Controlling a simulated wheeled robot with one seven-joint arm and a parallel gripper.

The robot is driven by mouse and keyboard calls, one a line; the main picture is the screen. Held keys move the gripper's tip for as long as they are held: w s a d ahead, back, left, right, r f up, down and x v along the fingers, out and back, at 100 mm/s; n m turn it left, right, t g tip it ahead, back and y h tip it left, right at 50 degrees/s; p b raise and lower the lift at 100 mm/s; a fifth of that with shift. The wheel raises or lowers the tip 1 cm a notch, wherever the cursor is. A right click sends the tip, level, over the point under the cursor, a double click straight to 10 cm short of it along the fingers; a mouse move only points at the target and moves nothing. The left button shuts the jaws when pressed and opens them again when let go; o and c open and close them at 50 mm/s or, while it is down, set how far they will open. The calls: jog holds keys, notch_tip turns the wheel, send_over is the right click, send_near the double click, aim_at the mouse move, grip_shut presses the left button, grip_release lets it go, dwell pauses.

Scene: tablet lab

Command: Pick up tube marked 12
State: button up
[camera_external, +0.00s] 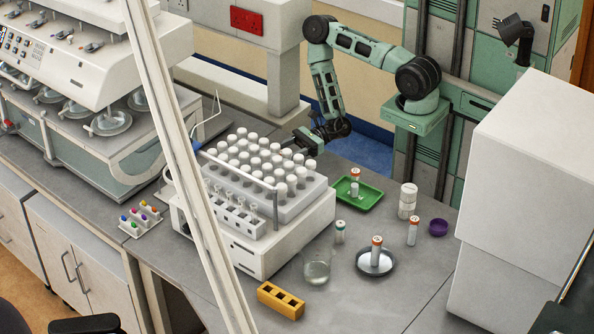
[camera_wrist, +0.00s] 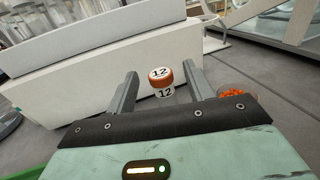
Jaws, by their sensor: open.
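The tube marked 12 (camera_wrist: 161,80) has an orange-banded cap with a black 12 on top and on its white side. In the wrist view it stands on the grey bench in front of a white machine wall. My gripper (camera_wrist: 160,82) is open, with one finger to the left and one to the right of the tube. I cannot tell whether either finger touches it. In the external view my gripper (camera_external: 303,142) is low behind the white machine with the tube rack (camera_external: 262,178), and the tube marked 12 is hidden there.
An orange item (camera_wrist: 237,92) lies right of my right finger. A green tray (camera_external: 366,199) with a capped tube is right of the rack machine. Nearby stand a white bottle (camera_external: 407,202), other capped tubes (camera_external: 412,232), a metal dish (camera_external: 388,266) and a glass beaker (camera_external: 317,270).

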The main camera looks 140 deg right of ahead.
jog(key=shift+w, duration=0.1)
jog(key=c, duration=1)
